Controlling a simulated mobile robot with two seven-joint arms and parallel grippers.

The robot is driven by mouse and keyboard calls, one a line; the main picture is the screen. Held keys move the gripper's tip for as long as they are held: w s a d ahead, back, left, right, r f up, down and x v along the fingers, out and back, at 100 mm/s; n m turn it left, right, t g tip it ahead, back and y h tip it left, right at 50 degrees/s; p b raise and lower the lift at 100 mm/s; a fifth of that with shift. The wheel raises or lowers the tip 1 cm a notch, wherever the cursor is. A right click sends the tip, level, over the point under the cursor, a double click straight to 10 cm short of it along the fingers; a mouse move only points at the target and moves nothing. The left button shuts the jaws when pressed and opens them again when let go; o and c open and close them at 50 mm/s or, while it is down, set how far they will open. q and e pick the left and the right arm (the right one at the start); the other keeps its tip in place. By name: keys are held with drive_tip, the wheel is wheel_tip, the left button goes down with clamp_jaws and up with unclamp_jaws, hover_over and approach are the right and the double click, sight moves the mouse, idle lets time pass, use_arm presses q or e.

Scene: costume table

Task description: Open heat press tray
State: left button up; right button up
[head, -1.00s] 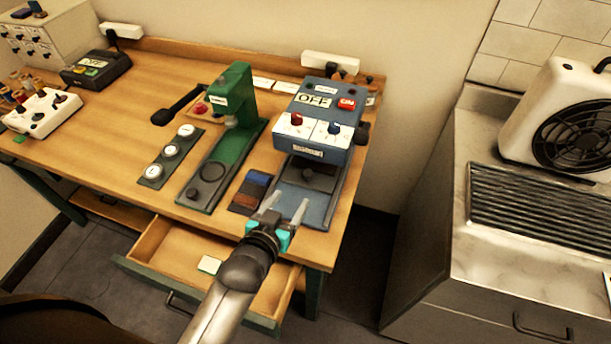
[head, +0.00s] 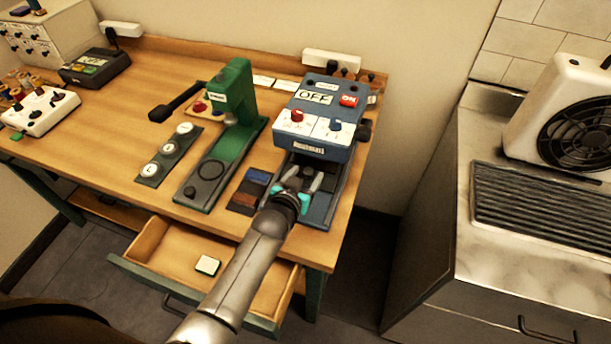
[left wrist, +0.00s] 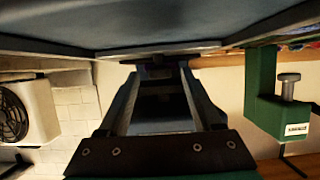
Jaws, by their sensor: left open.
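The blue heat press (head: 320,128) stands at the right end of the wooden table, with an OFF display, a red ON button and two knobs. Its lower tray and base (head: 320,208) stick out below the head toward the table's front edge. My left gripper (head: 302,180) is open over this lower part, its fingertips close to the front underside of the head. The fingers and my arm hide much of the tray and its dark knob. In the left wrist view the fingers (left wrist: 157,80) are apart; contact with the tray cannot be told. My right gripper is not in view.
A green press (head: 228,140) with a dark lever stands to the left, beside a strip of round buttons (head: 170,155). Dark swatches (head: 248,190) lie between the presses. An open drawer (head: 170,250) juts out below the table. A fan heater (head: 565,115) stands on the right counter.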

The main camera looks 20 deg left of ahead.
use_arm(q)
clamp_jaws()
idle(0.5)
idle(0.9)
